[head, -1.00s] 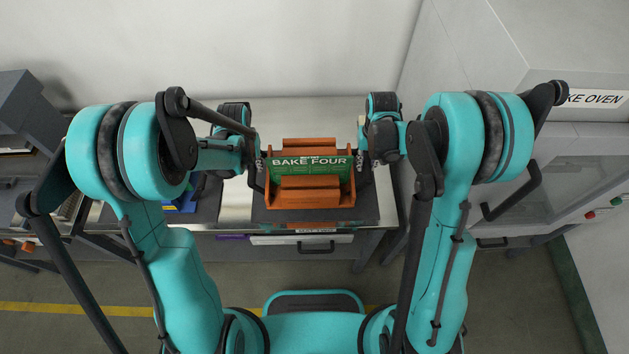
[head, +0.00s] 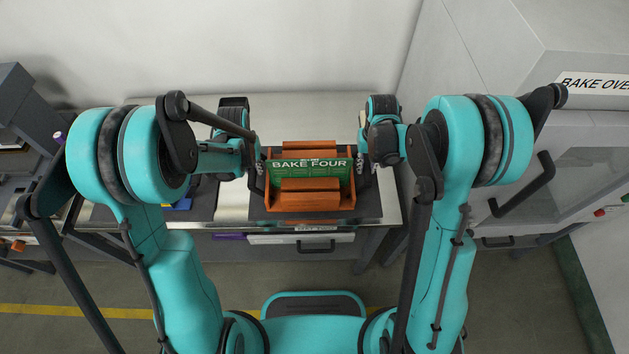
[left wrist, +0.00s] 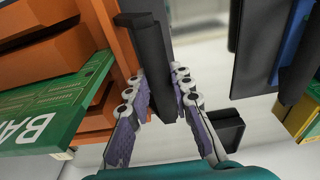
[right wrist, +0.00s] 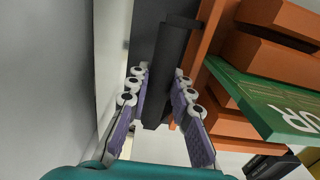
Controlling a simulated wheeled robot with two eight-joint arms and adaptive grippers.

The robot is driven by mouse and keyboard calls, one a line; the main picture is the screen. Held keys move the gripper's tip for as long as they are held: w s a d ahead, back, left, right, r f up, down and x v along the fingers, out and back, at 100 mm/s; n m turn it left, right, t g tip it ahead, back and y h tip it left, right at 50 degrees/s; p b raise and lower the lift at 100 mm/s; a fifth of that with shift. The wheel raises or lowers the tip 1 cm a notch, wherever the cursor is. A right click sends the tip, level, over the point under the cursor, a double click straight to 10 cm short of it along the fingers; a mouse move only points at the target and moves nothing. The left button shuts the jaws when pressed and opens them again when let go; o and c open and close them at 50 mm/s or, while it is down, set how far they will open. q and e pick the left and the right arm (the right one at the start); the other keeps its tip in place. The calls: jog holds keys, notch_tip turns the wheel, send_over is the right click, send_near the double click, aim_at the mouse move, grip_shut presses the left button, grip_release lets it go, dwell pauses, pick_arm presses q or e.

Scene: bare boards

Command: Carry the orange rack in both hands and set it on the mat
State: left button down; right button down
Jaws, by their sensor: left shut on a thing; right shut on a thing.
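The orange rack (head: 310,201) holds a green board (head: 310,178) lettered BAKE FOUR and is level in the head view. Its orange side also shows in the left wrist view (left wrist: 116,40) and the right wrist view (right wrist: 208,38). My left gripper (head: 260,172) is shut on the dark handle (left wrist: 148,60) at the rack's left end. My right gripper (head: 366,170) is shut on the dark handle (right wrist: 168,70) at its right end. A dark mat (head: 370,206) lies on the steel bench below the rack; I cannot tell whether the rack touches it.
The steel bench (head: 232,200) has a drawer below its front edge. Left of the rack, a blue item (head: 181,204) is mostly hidden by my left arm. A large oven (head: 590,150) stands at the right, and a pale wall is behind.

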pick_arm(q)
jog(key=c, duration=1.3)
grip_release()
jog(key=shift+f, duration=0.1)
jog(key=shift+c, duration=0.2)
pick_arm(e)
jog(key=c, duration=1.3)
grip_release()
jog(key=shift+f, duration=0.1)
jog(key=shift+c, duration=0.2)
pick_arm(q)
notch_tip(320, 180, up, 12)
jog(key=s, duration=0.1)
jog(key=shift+s, duration=0.25)
pick_arm(e)
notch_tip(320, 180, up, 12)
pick_arm(q)
jog(key=shift+f, duration=0.1)
